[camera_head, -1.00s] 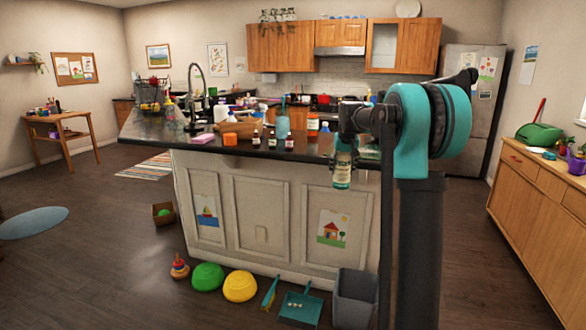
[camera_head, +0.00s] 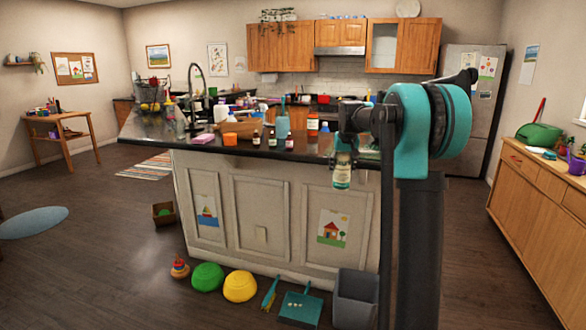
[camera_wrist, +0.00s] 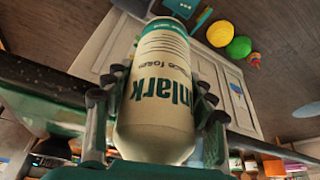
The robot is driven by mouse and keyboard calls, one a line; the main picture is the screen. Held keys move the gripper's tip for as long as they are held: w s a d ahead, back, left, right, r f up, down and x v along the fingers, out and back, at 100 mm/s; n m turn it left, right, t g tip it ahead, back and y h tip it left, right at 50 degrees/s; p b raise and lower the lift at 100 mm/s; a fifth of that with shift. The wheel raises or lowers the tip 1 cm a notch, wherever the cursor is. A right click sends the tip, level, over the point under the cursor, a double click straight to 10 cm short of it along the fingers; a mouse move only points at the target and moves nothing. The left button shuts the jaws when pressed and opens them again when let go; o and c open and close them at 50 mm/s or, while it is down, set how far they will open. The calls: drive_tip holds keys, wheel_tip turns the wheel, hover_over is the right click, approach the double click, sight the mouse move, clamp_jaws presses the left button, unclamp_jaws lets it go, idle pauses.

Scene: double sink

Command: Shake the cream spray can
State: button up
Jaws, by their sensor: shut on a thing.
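The cream spray can (camera_head: 342,171) is a cream-coloured can with green bands and green lettering. My gripper (camera_head: 343,150) is shut on it and holds it in the air at the near right end of the island, below the countertop's level in the head view. In the wrist view the can (camera_wrist: 160,100) fills the middle, with the dark fingers of my gripper (camera_wrist: 155,105) on both its sides.
The island countertop (camera_head: 210,147) holds several bottles, an orange tub (camera_head: 230,138) and a sink tap (camera_head: 197,80). A grey bin (camera_head: 355,298), a teal dustpan (camera_head: 301,306) and toy domes (camera_head: 240,286) stand on the floor before it. Open floor lies left.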

drive_tip(key=shift+f, duration=6.65)
wheel_tip(320, 180, up, 14)
drive_tip(key=shift+f, duration=0.25)
wheel_tip(320, 180, down, 13)
idle(1.7)
